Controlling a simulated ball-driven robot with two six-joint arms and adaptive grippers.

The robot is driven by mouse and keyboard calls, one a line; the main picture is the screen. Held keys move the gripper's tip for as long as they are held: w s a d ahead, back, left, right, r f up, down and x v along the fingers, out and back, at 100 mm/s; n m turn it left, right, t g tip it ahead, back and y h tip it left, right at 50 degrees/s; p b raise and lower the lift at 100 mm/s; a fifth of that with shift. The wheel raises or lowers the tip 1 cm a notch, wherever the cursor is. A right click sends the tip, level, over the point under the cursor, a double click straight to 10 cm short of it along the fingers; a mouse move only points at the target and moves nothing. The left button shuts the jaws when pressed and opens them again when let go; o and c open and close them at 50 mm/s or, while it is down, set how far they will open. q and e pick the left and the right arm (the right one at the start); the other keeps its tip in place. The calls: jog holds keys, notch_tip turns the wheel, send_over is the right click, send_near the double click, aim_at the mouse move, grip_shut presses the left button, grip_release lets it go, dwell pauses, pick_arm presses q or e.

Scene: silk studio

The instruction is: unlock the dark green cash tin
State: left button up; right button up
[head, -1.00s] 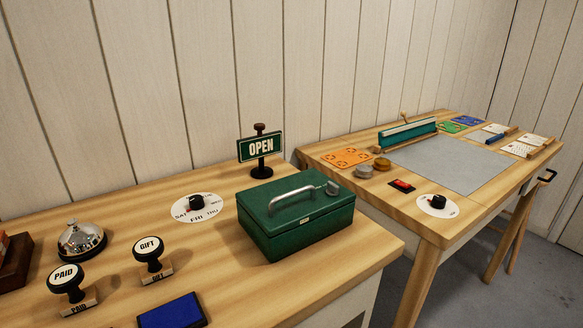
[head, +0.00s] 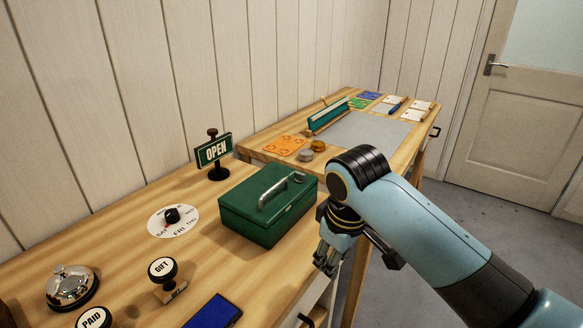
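The dark green cash tin (head: 262,216) stands closed on the near wooden table. A silver carrying handle (head: 275,192) lies on its lid, and a small silver knob-like part (head: 299,177) sits at the lid's right end. My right gripper (head: 326,262) hangs fingers down, just right of the tin and past the table's right edge, apart from the tin. Its fingers look empty, but their opening is unclear. My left gripper is not in view.
An OPEN sign (head: 214,150) stands behind the tin, and a white day dial (head: 172,221) lies left of it. A GIFT stamp (head: 164,271), blue pad (head: 214,313) and bell (head: 71,287) are nearer. A second table (head: 262,150) stands beyond.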

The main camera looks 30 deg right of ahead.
jog(key=shift+n+g, duration=0.4)
jog(key=w+r, duration=0.1)
jog(key=w, duration=0.1)
jog(key=w+d+r, duration=0.1)
jog(key=w+r, duration=0.1)
jog(key=w, duration=0.1)
jog(key=w+d+r, duration=0.1)
jog(key=w+r, duration=0.1)
jog(key=w, duration=0.1)
jog(key=shift+w+d+r+p, duration=0.1)
jog(key=shift+w+r+p, duration=0.1)
jog(key=shift+p, duration=0.1)
jog(key=w+d+r+n+g+y, duration=0.1)
jog(key=w+d+r, duration=0.2)
jog(key=w+r, duration=0.85)
jog(key=f, duration=0.9)
jog(key=shift+s+d+f+p, duration=0.1)
jog(key=shift+d+f+p, duration=0.1)
jog(key=shift+f+p, duration=0.15)
grip_shut()
